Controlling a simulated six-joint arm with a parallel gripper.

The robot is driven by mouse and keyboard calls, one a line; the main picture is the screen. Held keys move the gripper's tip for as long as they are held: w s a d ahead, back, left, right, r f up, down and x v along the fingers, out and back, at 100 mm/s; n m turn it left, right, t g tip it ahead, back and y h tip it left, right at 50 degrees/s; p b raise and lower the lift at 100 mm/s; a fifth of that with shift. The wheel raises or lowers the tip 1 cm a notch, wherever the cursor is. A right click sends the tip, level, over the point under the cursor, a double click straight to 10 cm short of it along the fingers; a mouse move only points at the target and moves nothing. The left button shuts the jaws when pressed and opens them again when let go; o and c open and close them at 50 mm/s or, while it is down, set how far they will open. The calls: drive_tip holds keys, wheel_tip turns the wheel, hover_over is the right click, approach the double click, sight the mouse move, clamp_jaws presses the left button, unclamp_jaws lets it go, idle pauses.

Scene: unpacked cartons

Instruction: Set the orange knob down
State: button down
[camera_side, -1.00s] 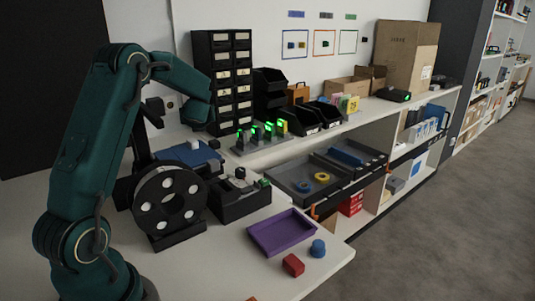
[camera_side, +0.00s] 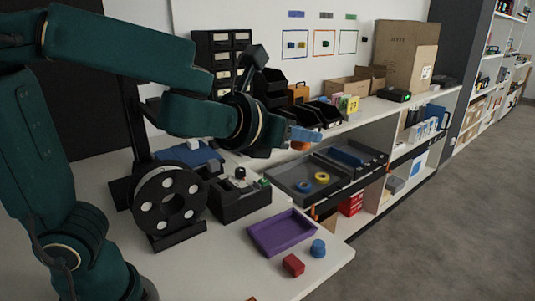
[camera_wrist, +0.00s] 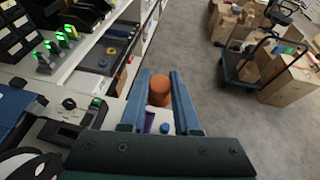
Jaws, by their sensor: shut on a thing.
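The orange knob (camera_side: 299,146) shows at the end of my gripper (camera_side: 305,135) in the side view, partly hidden by the blue fingers. In the wrist view the orange knob (camera_wrist: 160,86) sits between the tips of the two fingers of my gripper (camera_wrist: 161,78), which is shut on it. The arm reaches out to the right, and the knob is held in the air. In the side view it appears in front of the shelf top, near the grey divided tray (camera_side: 292,190).
A black reel (camera_side: 170,200) stands at left. The grey tray holds yellow and blue rings (camera_side: 321,177). Some bare table shows around the purple tray.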

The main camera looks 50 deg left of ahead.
drive_tip(key=s+d+f+m+h, duration=0.2)
drive_tip(key=s+d, duration=0.1)
drive_tip(key=s, duration=0.2)
drive_tip(key=n+y, duration=0.4)
hover_over(282, 233)
wheel_tip(282, 233, down, 14)
drive_tip(key=r, duration=0.1)
drive_tip(key=shift+s+f, duration=0.1)
drive_tip(key=shift+f, duration=4.5)
drive_tip(key=shift+g, duration=0.3)
